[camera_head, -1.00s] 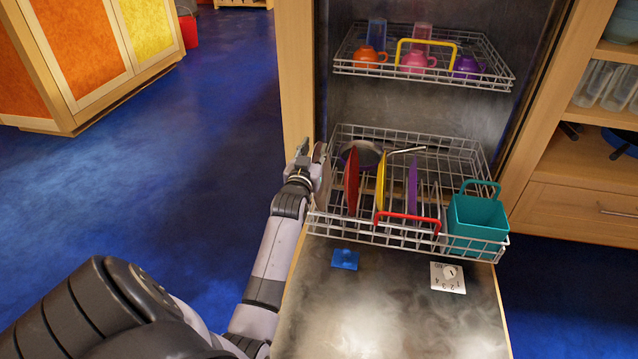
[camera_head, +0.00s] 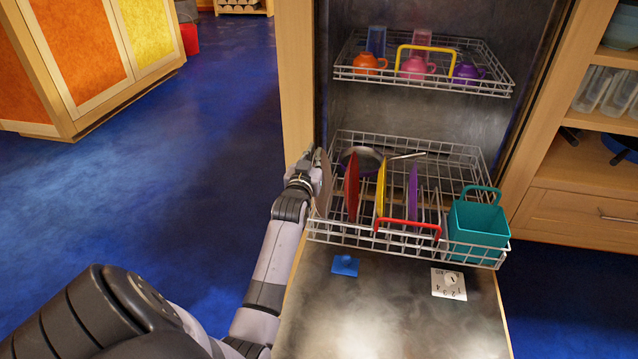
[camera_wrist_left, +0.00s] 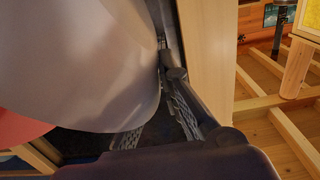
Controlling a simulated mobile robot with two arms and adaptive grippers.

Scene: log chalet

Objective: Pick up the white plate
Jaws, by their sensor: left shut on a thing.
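The white plate (camera_head: 323,182) stands on edge at the left end of the lower dishwasher rack (camera_head: 350,240), looking greyish in the shade. In the left wrist view, the plate (camera_wrist_left: 75,60) fills the upper left as a large pale disc. My left gripper (camera_head: 309,166) is at the plate's left side, shut on it near the rim. The plate hides part of the fingers. My right gripper is in neither view.
Red (camera_head: 351,187), yellow (camera_head: 381,185) and purple (camera_head: 412,188) plates stand right of it. A pan (camera_head: 360,160) lies behind; a teal basket (camera_head: 478,222) stands at right. The upper rack (camera_head: 425,82) holds cups. A wooden panel (camera_head: 297,80) rises close behind the gripper.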

